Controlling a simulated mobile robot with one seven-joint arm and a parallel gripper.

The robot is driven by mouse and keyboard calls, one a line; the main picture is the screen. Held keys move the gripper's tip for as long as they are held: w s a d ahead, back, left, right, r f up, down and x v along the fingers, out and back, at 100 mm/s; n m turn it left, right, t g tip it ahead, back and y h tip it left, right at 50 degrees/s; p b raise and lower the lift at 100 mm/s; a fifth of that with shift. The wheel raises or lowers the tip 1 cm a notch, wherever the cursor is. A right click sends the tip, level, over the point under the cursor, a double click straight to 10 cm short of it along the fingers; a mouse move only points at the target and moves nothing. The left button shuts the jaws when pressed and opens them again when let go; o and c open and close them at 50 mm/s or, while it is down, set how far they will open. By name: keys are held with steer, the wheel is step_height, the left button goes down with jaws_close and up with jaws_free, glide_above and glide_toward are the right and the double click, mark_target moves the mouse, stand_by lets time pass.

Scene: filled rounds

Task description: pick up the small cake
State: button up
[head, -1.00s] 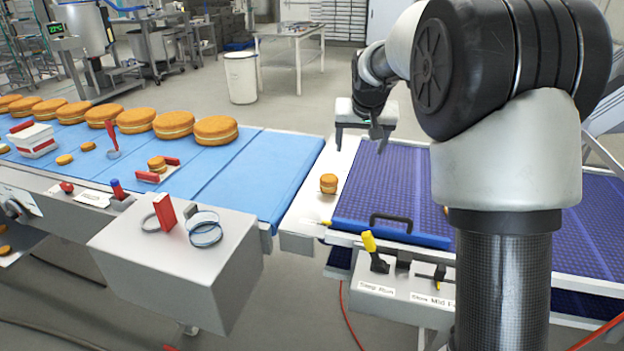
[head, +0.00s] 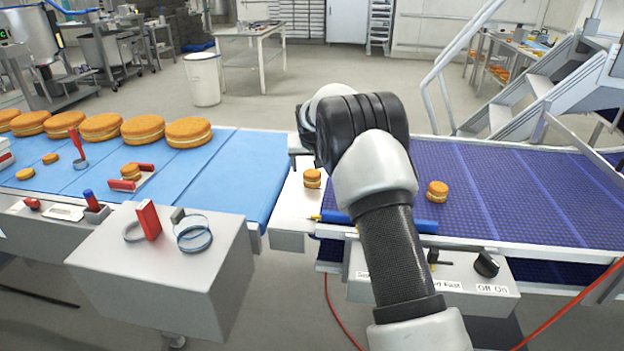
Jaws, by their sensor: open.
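One small cake (head: 312,178) sits on the pale plate (head: 288,212) between the two belts. Another small cake (head: 437,191) stands on the purple belt (head: 500,205), right of my arm. A third small cake (head: 131,172) is on the blue belt among red-handled pieces. My gripper (head: 302,155) is mostly hidden behind my arm; only a bit of its left side shows, just above and beyond the cake on the plate. It is open, and its exact height over that cake cannot be told.
Several large cakes (head: 188,132) line the far edge of the blue belt (head: 235,170). A grey box (head: 165,265) with a red block and rings on top stands at the front. A blue bar (head: 420,226) lies along the purple belt's near edge. Metal stairs (head: 540,90) stand behind.

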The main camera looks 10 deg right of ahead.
mark_target(312, 173)
steer(key=x, duration=0.8)
steer(key=shift+d, duration=0.2)
steer(key=c, duration=0.8)
